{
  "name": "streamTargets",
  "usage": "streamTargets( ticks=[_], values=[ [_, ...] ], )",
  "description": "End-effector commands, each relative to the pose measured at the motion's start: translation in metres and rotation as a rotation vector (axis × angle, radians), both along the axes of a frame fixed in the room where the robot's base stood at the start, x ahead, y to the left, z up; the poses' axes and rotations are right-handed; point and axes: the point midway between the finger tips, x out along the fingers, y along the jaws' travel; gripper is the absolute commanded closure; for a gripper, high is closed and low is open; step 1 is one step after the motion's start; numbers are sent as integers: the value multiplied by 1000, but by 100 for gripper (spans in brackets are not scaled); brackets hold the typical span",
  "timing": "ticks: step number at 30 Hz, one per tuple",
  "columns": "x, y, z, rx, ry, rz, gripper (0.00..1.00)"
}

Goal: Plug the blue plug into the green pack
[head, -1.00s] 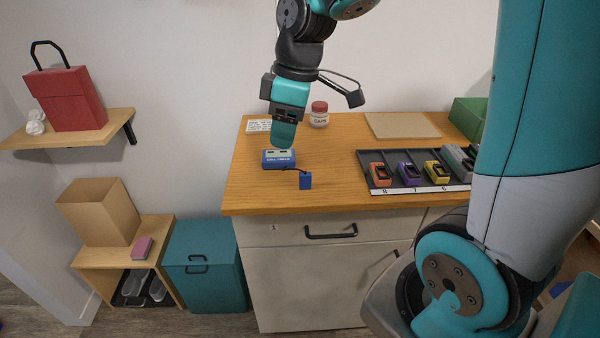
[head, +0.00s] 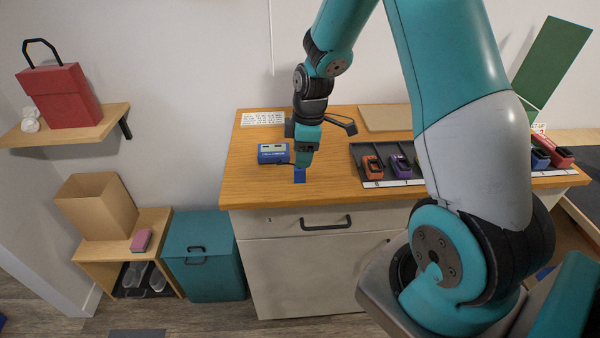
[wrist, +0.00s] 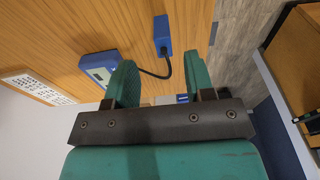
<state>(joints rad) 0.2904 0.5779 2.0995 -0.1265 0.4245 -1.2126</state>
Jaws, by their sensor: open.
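The blue plug (head: 299,175) is at the front left of the wooden counter, on a dark cord from the blue charger box (head: 273,153). In the wrist view the plug (wrist: 162,35) lies beyond the fingertips, roughly in line with the gap between them. My gripper (head: 303,163) points down just above and behind the plug. In the wrist view its green fingers (wrist: 160,80) are apart with nothing between them. I cannot make out a green pack; my arm hides part of the pack row.
A dark tray (head: 357,160) holds an orange pack (head: 373,167) and a purple pack (head: 399,166). Blue (head: 540,158) and red (head: 560,153) packs show right of my arm. A white card (head: 262,118) and a wooden board (head: 385,117) lie behind.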

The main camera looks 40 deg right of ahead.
Motion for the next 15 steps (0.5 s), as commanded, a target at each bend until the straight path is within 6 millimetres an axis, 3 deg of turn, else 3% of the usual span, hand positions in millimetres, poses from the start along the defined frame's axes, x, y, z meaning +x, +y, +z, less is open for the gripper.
streamTargets(
  ticks=[10, 15],
  values=[
    [-1, 7, -43, 1, 4, 0, 51],
    [0, 8, -52, 0, 1, 0, 51]
  ],
)
